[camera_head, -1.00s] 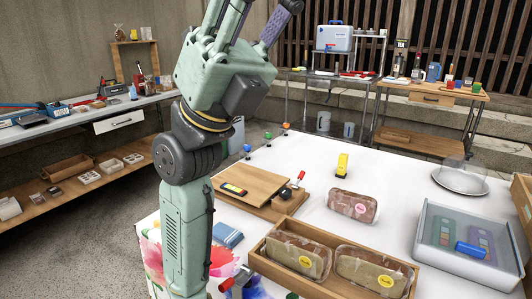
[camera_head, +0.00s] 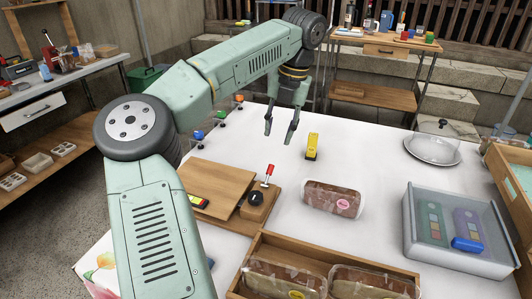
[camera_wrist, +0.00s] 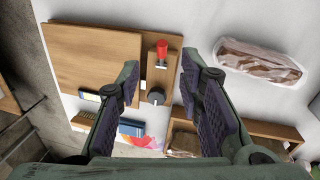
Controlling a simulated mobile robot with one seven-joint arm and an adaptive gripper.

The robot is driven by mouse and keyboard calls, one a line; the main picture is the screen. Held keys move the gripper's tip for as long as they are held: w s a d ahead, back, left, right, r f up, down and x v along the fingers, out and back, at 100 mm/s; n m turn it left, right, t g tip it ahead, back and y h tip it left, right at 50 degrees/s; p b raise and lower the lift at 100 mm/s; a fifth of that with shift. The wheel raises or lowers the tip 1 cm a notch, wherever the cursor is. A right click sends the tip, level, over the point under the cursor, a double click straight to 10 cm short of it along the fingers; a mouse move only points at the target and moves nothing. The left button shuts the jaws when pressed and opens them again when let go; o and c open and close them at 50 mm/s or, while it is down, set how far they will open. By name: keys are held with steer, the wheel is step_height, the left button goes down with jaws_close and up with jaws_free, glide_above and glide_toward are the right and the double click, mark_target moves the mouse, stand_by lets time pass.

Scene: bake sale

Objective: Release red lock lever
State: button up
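The red lock lever (camera_head: 270,170) stands up from the right side of a wooden board fixture (camera_head: 222,188), beside a round black knob (camera_head: 256,198). It also shows in the wrist view (camera_wrist: 162,50), lying between the fingertips in the picture. My gripper (camera_head: 280,132) is open and empty, pointing down above the white table, behind the lever and apart from it. Its two fingers (camera_wrist: 155,85) frame the lever and the black knob (camera_wrist: 156,96) in the wrist view.
A yellow object (camera_head: 312,146) stands right of my gripper. A wrapped loaf (camera_head: 332,198) lies right of the board. A wooden crate (camera_head: 335,262) with wrapped loaves is in front. A grey tray (camera_head: 455,255) and a domed plate (camera_head: 433,148) are on the right.

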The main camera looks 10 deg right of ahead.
mark_target(268, 175)
steer(key=f, duration=0.3)
steer(key=a+f+p, duration=0.1)
steer(key=f, duration=0.6)
steer(key=shift+w+a+f, duration=0.2)
steer(key=shift+w, duration=0.1)
steer(key=shift+c, duration=0.6)
jaws_close()
